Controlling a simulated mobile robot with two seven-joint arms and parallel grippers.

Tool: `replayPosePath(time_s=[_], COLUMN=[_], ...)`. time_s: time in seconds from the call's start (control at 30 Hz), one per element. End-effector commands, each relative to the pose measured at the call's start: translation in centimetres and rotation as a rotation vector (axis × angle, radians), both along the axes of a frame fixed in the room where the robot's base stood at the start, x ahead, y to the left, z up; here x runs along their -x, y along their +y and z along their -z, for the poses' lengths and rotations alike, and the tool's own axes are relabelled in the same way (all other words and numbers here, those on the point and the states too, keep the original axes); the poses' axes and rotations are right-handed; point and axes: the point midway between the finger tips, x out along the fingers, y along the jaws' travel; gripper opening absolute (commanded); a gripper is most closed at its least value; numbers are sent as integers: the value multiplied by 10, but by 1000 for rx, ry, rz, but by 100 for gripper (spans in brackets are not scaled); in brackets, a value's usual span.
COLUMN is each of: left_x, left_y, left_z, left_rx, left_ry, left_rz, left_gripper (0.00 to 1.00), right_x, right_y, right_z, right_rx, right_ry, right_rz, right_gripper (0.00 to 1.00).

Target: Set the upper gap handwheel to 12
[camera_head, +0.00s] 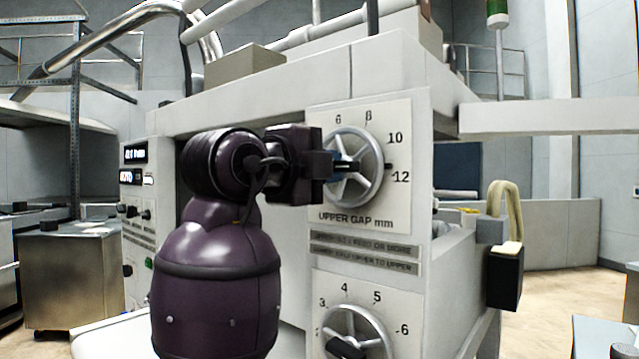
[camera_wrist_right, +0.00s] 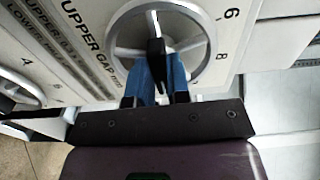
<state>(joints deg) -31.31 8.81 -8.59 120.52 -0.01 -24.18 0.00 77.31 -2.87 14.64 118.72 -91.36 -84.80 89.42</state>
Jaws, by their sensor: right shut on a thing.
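The upper gap handwheel (camera_head: 380,186) is a spoked metal wheel on a white dial plate marked 6, 8, 10 and 12. A small dark mark on its right rim stands close to 12, slightly above that numeral, on the side towards 10. My right gripper (camera_head: 344,166) reaches in from the left, in front of the wheel. In the right wrist view, its blue fingers (camera_wrist_right: 157,85) are shut on the wheel's black handle (camera_wrist_right: 156,55). The gripper hides the left part of the wheel in the head view. My left gripper is out of view.
A lower handwheel (camera_head: 358,338) with its own dial is below. Text strips (camera_head: 365,250) lie between the dials. A control panel (camera_head: 138,215) is at the left. A black box (camera_head: 505,277) juts out at the right.

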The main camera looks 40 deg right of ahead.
Motion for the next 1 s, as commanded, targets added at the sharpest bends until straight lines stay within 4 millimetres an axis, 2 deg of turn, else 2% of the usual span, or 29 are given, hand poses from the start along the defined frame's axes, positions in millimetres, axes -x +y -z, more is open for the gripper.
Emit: replayPosePath(time_s=[0.03, 0.3, 0.93, 0.97, 1.0], left_x=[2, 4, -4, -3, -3], left_y=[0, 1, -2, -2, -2], left_z=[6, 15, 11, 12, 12], left_rx=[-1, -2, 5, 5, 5], left_ry=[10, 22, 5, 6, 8], left_rz=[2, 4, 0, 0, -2], left_gripper=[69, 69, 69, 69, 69], right_x=[-3, -2, 0, 0, 0], right_y=[0, 0, 0, 0, 0], right_z=[6, 3, 1, 1, 1], right_rx=[-12, -41, -52, -52, -51], right_ry=[-25, -148, -196, -196, -196], right_rz=[-1, 0, 1, 1, 1], right_gripper=[0, 0, 0, 20, 27])
